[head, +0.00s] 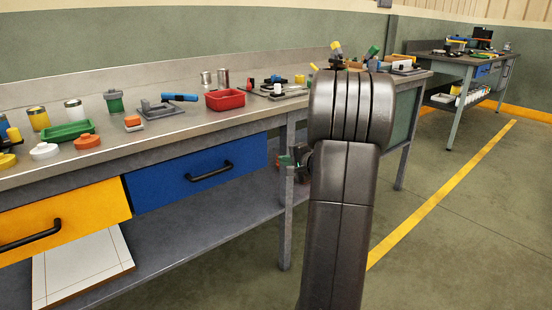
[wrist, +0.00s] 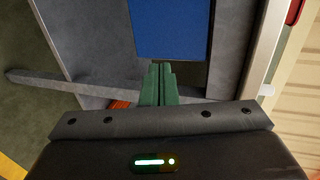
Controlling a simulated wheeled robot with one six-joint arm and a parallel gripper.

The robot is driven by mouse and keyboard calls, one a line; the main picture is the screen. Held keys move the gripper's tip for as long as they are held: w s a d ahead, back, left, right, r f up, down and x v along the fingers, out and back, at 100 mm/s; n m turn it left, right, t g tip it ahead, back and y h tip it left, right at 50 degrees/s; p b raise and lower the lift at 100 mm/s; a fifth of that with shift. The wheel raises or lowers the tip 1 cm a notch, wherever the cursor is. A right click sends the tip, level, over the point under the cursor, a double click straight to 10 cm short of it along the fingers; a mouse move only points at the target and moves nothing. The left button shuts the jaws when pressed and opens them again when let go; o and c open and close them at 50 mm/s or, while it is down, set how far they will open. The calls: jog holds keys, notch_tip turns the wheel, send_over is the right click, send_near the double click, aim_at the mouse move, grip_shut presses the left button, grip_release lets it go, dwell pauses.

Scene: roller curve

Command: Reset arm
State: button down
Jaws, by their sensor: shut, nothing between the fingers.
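My arm stands upright in front of the workbench in the head view, and its dark links hide part of the bench's right end. My gripper (wrist: 161,85) shows in the wrist view with its two green fingers shut together and nothing between them. In the head view only a small part of my gripper shows, at the left edge of my arm near a bench leg. In the wrist view the blue drawer (wrist: 168,28) lies beyond the fingertips; I cannot tell how far.
The workbench (head: 150,158) holds a red bin (head: 225,99), a green tray (head: 67,132), jars and small parts. Below are a yellow drawer (head: 65,222) and a lower shelf. A second bench (head: 440,66) stands far right. The floor (head: 470,240) at right is clear.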

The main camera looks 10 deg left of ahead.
jog(key=shift+s+d+r, duration=0.1)
jog(key=shift+s+d, duration=0.2)
jog(key=shift+d, duration=0.1)
jog(key=b, duration=0.1)
send_near(257, 154)
jog(key=f, duration=0.1)
jog(key=x, duration=0.5)
jog(key=shift+w+a+r+p, duration=0.15)
jog(key=shift+a+r+p, duration=0.1)
jog(key=shift+r+p, duration=0.1)
jog(key=shift+w+a, duration=0.4)
